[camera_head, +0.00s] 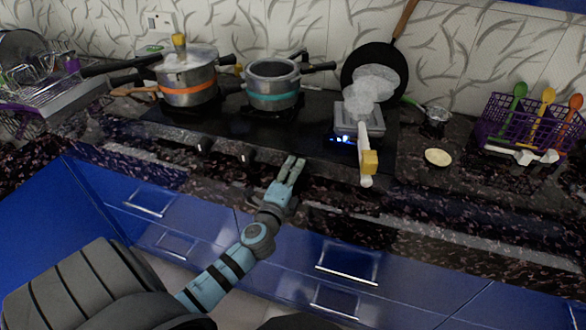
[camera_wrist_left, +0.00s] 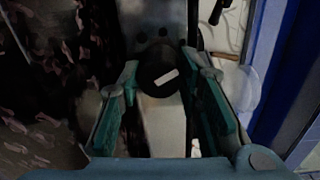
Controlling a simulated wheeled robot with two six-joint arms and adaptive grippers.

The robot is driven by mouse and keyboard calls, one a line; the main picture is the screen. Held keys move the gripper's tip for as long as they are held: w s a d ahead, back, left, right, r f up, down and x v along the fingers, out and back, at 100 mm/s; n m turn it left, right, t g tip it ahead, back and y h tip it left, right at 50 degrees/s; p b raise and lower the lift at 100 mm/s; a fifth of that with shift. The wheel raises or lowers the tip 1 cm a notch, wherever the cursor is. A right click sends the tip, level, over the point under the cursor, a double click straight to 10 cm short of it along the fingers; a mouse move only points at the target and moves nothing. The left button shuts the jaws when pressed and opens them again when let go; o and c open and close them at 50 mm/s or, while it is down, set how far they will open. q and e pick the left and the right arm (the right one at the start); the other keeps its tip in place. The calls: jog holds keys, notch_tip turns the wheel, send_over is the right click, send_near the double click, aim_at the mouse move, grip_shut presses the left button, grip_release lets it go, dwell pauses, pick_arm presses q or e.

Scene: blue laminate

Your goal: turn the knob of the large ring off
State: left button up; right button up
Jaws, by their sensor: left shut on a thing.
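My left gripper (camera_head: 293,165) is at the front of the dark stove counter, its fingers pointing towards the front panel. In the left wrist view, its two teal fingers (camera_wrist_left: 160,85) are on either side of a round black knob (camera_wrist_left: 152,84) and shut on it. The knob has a short white mark that lies tilted, rising to the right. In the head view, the gripper hides this knob. Two other knobs show to its left, one nearer (camera_head: 246,155) and one farther (camera_head: 204,145). I cannot tell from the views which ring the held knob serves. My right gripper is not in view.
On the black hob stand a lidded pot with an orange band (camera_head: 190,94) and an open pot with a teal band (camera_head: 273,102). A scale (camera_head: 372,124) with a lit display is at the right. A purple basket (camera_head: 497,112) of utensils stands farther right. Blue drawers (camera_head: 390,265) are below.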

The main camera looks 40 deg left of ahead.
pick_arm(q)
jog(key=m+p, duration=0.1)
jog(key=m, duration=0.4)
jog(key=shift+f+m, duration=0.1)
jog(key=shift+m, duration=0.3)
dwell(0.4)
jog(key=o, duration=1.1)
jog(key=shift+o, duration=0.2)
jog(key=v, duration=1.2)
jog(key=shift+d, duration=0.1)
